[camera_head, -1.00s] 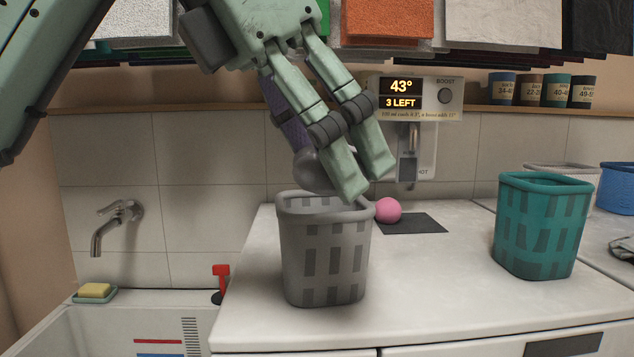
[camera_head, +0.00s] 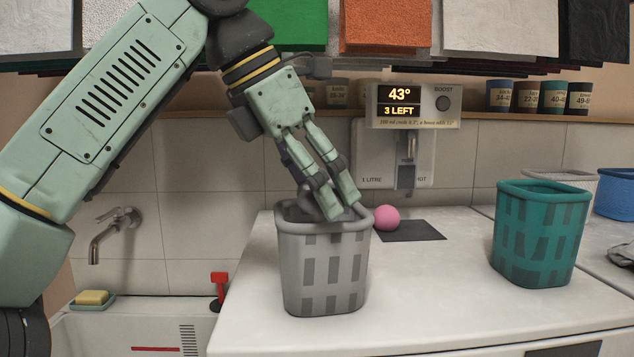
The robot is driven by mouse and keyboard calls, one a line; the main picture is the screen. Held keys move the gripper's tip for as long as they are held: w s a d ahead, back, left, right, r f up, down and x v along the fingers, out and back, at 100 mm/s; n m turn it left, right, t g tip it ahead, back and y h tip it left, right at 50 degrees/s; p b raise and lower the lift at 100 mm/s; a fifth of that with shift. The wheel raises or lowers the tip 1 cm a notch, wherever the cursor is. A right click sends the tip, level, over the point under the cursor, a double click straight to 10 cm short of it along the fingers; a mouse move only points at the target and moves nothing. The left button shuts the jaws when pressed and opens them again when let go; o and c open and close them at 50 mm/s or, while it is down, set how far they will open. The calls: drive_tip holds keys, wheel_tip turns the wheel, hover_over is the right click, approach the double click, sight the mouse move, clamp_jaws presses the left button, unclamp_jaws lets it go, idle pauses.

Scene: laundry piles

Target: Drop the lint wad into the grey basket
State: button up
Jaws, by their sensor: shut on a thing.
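The grey basket (camera_head: 322,262) stands upright on the white worktop near its left end. Its slatted wall faces me. My gripper (camera_head: 338,208) points down into the basket's mouth, fingertips at about rim height.
A pink ball (camera_head: 387,218) sits by a dark mat (camera_head: 412,231) right of the basket. A teal basket (camera_head: 541,235) stands farther right. A dispenser (camera_head: 396,150) is on the wall behind. A sink with a tap (camera_head: 113,230) is left. Folded cloths (camera_head: 385,22) hang above.

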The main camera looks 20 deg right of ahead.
drive_tip(key=shift+f, duration=0.6)
drive_tip(key=o, duration=0.8)
drive_tip(key=shift+r, duration=0.15)
drive_tip(key=shift+r, duration=0.35)
drive_tip(key=v, duration=0.2)
drive_tip(key=shift+r, duration=0.35)
drive_tip(key=a, duration=0.4)
drive_tip(key=s+a, duration=0.1)
drive_tip(key=a, duration=0.3)
drive_tip(key=s+a, duration=0.1)
drive_tip(key=a, duration=0.3)
drive_tip(key=shift+s+a+r, duration=0.1)
drive_tip(key=shift+s+r, duration=0.05)
drive_tip(key=shift+s, duration=0.05)
